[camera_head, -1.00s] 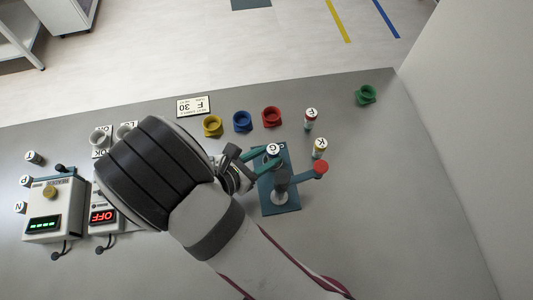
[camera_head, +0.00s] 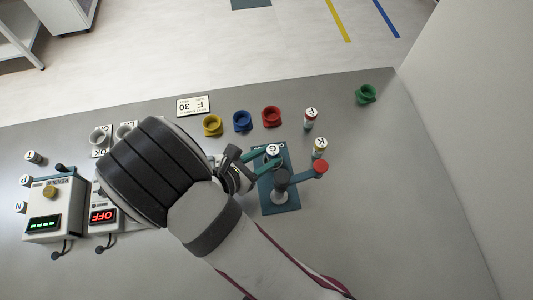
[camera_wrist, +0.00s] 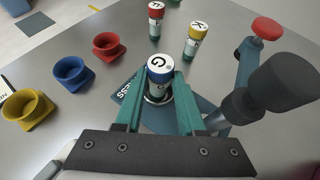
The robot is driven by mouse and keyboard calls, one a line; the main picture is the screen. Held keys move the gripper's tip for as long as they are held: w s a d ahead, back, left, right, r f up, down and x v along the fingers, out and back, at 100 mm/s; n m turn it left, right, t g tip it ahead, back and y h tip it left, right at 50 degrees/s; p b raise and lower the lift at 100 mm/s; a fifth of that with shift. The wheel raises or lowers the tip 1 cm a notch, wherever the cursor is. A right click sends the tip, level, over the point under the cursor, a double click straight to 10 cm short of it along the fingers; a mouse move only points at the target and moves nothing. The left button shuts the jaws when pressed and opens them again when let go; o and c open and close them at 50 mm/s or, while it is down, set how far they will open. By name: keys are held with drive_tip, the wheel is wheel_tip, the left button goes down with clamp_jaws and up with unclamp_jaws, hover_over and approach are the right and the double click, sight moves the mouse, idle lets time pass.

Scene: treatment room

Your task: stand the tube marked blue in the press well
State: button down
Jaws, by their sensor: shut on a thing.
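My gripper (camera_wrist: 157,108) is shut on a tube with a white cap marked G and a blue band (camera_wrist: 159,75). The tube is upright between the green fingers, and its cap also shows in the head view (camera_head: 272,150). The teal press (camera_head: 281,195) has a dark upright column and an arm with a red knob (camera_wrist: 267,28). In the wrist view, the tube's lower end is at the pale ring of the press well (camera_wrist: 154,101). The fingers partly hide the ring, and I cannot tell how deep the tube sits.
A red-banded tube (camera_head: 310,117) and a yellow-banded tube (camera_head: 319,148) stand behind the press. Yellow (camera_head: 212,126), blue (camera_head: 242,122), red (camera_head: 271,117) and green (camera_head: 366,95) holders stand on the table. Two devices (camera_head: 55,208) are at the left. The right of the table is clear.

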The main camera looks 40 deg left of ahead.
drive_tip(key=shift+f, duration=0.2)
drive_tip(key=c, duration=0.8)
unclamp_jaws()
drive_tip(key=v, duration=1.1)
drive_tip(key=shift+w, duration=0.1)
